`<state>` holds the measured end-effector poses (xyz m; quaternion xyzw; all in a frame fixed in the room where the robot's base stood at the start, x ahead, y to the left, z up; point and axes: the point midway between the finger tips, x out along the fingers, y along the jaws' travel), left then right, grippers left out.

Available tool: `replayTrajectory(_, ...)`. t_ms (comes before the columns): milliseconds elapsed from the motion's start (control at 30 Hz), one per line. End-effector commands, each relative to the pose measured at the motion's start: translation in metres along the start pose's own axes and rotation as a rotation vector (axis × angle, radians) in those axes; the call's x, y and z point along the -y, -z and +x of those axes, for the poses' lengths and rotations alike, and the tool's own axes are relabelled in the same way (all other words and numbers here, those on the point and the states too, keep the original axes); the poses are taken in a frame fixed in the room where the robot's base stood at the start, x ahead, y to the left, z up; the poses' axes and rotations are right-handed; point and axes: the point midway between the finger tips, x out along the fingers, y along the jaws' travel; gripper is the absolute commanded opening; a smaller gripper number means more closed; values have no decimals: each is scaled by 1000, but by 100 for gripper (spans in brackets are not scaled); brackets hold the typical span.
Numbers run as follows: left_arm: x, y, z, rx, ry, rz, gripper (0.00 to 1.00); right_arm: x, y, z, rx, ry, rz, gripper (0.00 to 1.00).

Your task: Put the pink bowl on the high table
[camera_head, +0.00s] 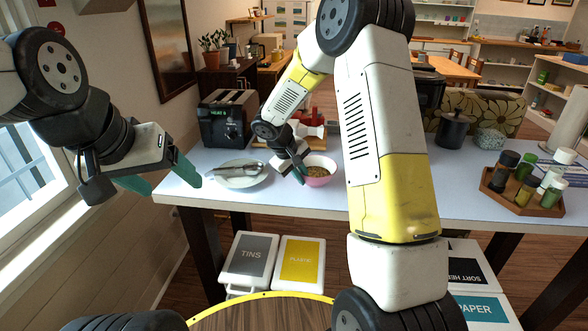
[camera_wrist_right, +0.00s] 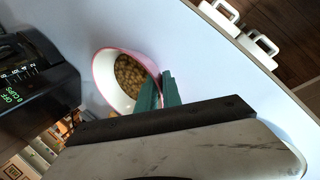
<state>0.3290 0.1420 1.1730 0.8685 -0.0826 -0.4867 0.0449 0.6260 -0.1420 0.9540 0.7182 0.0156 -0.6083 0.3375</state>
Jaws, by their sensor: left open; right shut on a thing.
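The pink bowl (camera_head: 319,173) has a white inside and holds brown round bits. It is on or just above the white high table (camera_head: 390,182); I cannot tell if it touches. My right gripper (camera_head: 301,173) is shut on the bowl's near left rim. In the right wrist view the bowl (camera_wrist_right: 108,77) looks tilted, with the green fingers (camera_wrist_right: 160,92) at its rim. My left gripper (camera_head: 168,180) is open and empty, left of the table's left end.
A plate with cutlery (camera_head: 240,177) lies left of the bowl. A black coffee machine (camera_head: 228,118) stands behind it. A wooden tray of jars (camera_head: 520,200) and a dark pot (camera_head: 453,130) stand to the right. Lidded bins (camera_head: 250,260) stand below. The table's front middle is clear.

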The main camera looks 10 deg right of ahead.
Motion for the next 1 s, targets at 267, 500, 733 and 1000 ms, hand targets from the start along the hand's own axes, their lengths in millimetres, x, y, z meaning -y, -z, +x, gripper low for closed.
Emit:
replayTrajectory(267,0,0,0,0,0,0,75,0,1,1,-2,-1,1,0)
replayTrajectory(500,0,0,0,0,0,0,75,2,0,4,-2,0,2,31)
replayTrajectory(733,0,0,0,0,0,0,75,2,0,4,-2,0,1,31)
replayTrajectory(1000,0,0,0,0,0,0,75,0,2,-17,-6,-1,3,31)
